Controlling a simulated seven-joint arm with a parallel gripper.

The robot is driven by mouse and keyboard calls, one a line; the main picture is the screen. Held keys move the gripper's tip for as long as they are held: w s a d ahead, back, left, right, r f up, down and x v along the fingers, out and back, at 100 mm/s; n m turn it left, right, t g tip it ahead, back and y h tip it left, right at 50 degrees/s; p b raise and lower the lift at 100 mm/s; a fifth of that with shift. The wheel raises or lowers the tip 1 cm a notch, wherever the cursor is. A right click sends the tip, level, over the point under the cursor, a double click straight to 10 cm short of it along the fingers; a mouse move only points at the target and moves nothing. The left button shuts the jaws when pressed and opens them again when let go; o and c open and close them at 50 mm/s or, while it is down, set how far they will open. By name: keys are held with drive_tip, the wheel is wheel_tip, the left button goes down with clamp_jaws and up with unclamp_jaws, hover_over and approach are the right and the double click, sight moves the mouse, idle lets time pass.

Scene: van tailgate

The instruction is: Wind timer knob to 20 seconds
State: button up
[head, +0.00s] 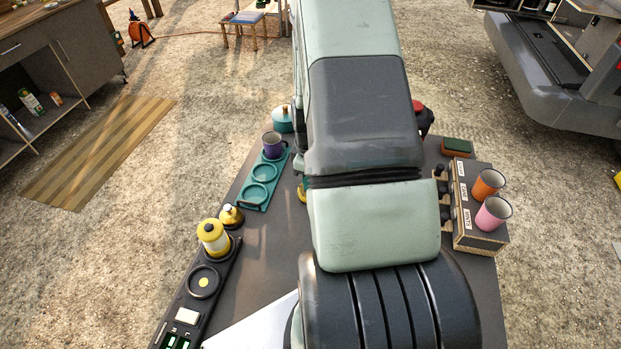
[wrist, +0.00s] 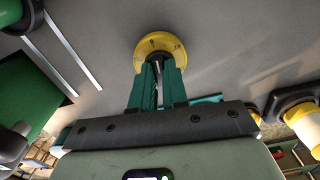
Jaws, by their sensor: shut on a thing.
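The timer (wrist: 181,48) is a round yellow body with a dark knob at its middle, on the grey table in the wrist view. My gripper (wrist: 160,64) has its two teal fingers closed together on the dark knob. In the head view a sliver of yellow (head: 301,194), likely the timer, shows at the left edge of my arm. My arm hides the gripper there.
A teal tray (head: 247,204) with a purple mug (head: 272,147) lies left of my arm. Bare table lies between tray and arm.

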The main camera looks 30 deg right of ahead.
drive_tip(key=shift+m, duration=0.5)
drive_tip(key=shift+m, duration=1.2)
drive_tip(key=shift+m, duration=1.2)
drive_tip(key=shift+m, duration=1.2)
